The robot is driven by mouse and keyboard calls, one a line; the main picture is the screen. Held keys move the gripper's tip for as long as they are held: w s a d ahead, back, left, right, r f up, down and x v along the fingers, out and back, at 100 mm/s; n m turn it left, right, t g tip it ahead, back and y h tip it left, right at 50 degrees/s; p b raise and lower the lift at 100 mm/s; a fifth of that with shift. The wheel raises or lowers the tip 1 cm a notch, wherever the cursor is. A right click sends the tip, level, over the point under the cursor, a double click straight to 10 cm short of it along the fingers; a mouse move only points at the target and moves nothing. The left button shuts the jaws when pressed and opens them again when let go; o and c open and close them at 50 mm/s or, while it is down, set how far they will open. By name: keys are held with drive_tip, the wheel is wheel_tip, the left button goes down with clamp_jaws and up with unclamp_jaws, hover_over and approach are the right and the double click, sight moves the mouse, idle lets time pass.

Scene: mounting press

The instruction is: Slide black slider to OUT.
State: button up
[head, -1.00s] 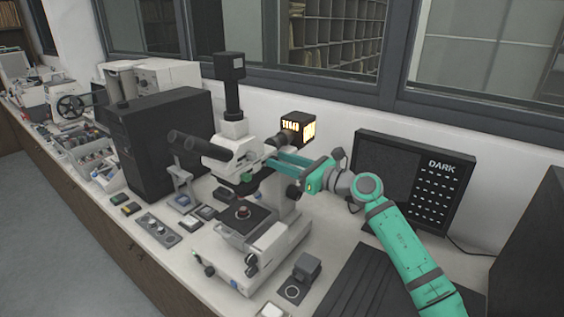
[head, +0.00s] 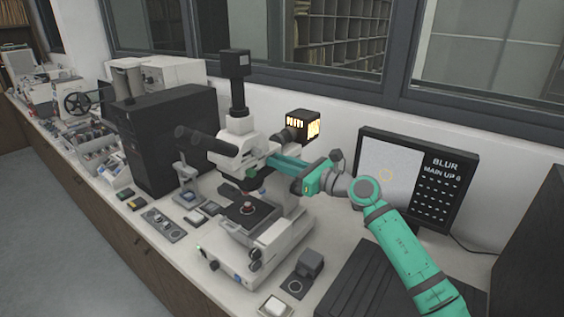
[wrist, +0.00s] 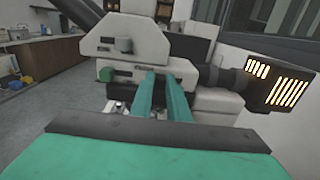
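The white microscope (head: 247,150) stands on the bench, and its body also shows ahead in the wrist view (wrist: 180,72). My gripper (head: 270,159) reaches in from the right, its tips at the microscope's head. In the wrist view its two teal fingers (wrist: 160,74) point at the body, a narrow gap between them. Their tips hide what lies between or behind them, so I cannot tell if they hold anything. I cannot make out the black slider for certain.
The lit lamp housing (head: 303,125) is close behind my fingers, at the right in the wrist view (wrist: 285,88). The monitor (head: 405,175) reads "BLUR" and "MAIN UP 6". A black tower (head: 165,140) stands left. A small grey block (head: 309,262) sits at the front right.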

drive_tip(key=o, duration=0.4)
drive_tip(key=shift+s+a, duration=0.2)
drive_tip(key=shift+s, duration=0.05)
drive_tip(key=shift+c, duration=0.2)
drive_tip(key=shift+w, duration=0.1)
drive_tip(key=shift+d, duration=0.1)
drive_tip(key=v, duration=1)
drive_tip(key=shift+s+d, duration=0.25)
drive_tip(key=shift+d, duration=0.05)
